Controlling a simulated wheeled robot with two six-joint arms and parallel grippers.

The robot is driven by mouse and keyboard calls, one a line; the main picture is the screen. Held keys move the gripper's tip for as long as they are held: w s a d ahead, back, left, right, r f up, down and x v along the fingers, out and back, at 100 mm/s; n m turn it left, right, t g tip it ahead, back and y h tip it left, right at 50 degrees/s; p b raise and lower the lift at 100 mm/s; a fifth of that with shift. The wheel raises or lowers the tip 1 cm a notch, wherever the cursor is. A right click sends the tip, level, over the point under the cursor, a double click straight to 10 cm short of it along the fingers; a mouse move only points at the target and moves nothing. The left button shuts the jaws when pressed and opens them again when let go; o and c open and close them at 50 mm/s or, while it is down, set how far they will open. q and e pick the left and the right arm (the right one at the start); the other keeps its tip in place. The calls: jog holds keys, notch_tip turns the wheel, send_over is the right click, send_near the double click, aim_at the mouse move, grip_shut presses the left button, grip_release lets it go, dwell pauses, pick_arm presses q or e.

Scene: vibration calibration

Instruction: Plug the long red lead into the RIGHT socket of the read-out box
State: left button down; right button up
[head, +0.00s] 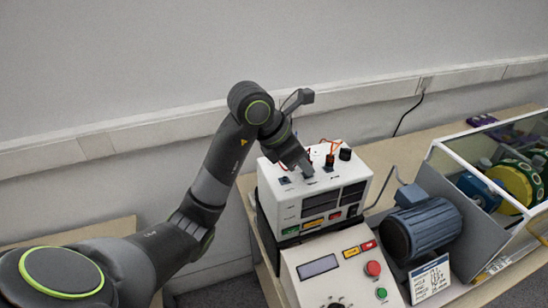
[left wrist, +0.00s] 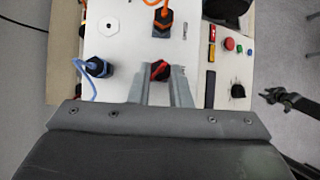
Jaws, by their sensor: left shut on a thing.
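The white read-out box (head: 290,214) stands on the bench in the head view. My left gripper (head: 303,167) is low over its top, fingers pointing down. In the left wrist view my left gripper (left wrist: 165,85) is shut on a red-and-black piece (left wrist: 159,70), which looks like the red lead's plug. Its lower end is hidden, so I cannot tell whether it is seated in a socket. A black plug with an orange lead (left wrist: 163,22) and one with a blue lead (left wrist: 97,67) stand on the box top. A white fitting with a dark centre hole (left wrist: 108,26) is bare.
A control unit with red and green buttons (head: 373,268) stands in front of the box. A blue motor (head: 428,228) and a clear-sided case (head: 487,185) are to the right. A dark jointed thing (left wrist: 288,98), possibly my right gripper, shows at the left wrist view's right edge.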

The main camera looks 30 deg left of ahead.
pick_arm(q)
jog(key=shift+w+a+m+g+h+b, duration=0.1)
jog(key=shift+m+g+h+b, duration=0.4)
jog(key=shift+m, duration=0.4)
jog(key=shift+w+a+m+g+h+b, duration=0.15)
jog(key=shift+m+g+b, duration=0.25)
jog(key=shift+m+b, duration=0.4)
jog(key=shift+d+m, duration=0.1)
jog(key=shift+m, duration=0.2)
jog(key=shift+m+g+h+p, duration=0.3)
jog(key=shift+m+g, duration=0.1)
jog(key=shift+m, duration=0.2)
jog(key=shift+w+m+g+p, duration=0.2)
jog(key=shift+m+g+p, duration=0.5)
jog(key=shift+m+p, duration=1.15)
jog(key=shift+w+r+m+g+p, duration=0.15)
jog(key=shift+m+g+p, duration=0.5)
jog(key=shift+p, duration=3.25)
